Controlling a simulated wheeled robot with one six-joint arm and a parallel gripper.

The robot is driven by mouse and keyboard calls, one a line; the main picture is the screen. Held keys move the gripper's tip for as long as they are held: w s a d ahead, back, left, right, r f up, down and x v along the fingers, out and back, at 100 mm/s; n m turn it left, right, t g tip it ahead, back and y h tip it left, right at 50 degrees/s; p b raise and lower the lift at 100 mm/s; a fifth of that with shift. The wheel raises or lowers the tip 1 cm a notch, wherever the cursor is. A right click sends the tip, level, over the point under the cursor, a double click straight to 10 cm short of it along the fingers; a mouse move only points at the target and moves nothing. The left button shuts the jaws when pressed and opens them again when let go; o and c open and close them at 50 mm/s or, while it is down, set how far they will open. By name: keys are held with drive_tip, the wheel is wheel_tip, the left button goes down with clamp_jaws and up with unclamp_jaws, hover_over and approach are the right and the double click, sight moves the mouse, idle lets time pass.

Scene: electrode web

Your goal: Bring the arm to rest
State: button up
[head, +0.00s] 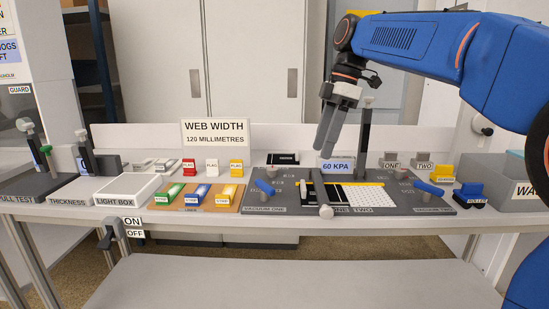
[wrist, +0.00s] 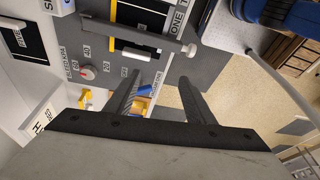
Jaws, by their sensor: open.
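My arm is raised and reaches in from the right over the bench (head: 70,208). My gripper (head: 326,143) points down above the vacuum plates, in front of the 60 KPA sign (head: 338,166). Its two dark fingers also show in the wrist view (wrist: 171,78), apart, with nothing held between them. Beyond them I see the grey plate and the bench's front edge. The exact height over the plate is hard to tell.
Left are the coloured blocks on a brown tray (head: 150,207) and the light box (head: 125,189). A dark post (head: 364,138) stands close behind the gripper.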

drive_tip(key=s+d+f+m+t+h, duration=0.1)
drive_tip(key=s+d+f+m+t, duration=0.1)
drive_tip(key=s+d+f+m, duration=0.3)
drive_tip(key=s+d+f+m+t+h, duration=0.1)
drive_tip(key=s+d+f+m, duration=0.5)
drive_tip(key=s+f, duration=0.7)
drive_tip(key=s+d+f+m+t+h, duration=0.1)
drive_tip(key=s+d+f+m+t, duration=0.1)
drive_tip(key=s+d+f+m, duration=0.3)
drive_tip(key=s+f+m, duration=0.3)
drive_tip(key=s+f, duration=0.1)
drive_tip(key=shift+s+d+f+t, duration=0.3)
drive_tip(key=shift+d+f, duration=0.05)
drive_tip(key=shift+f, duration=0.05)
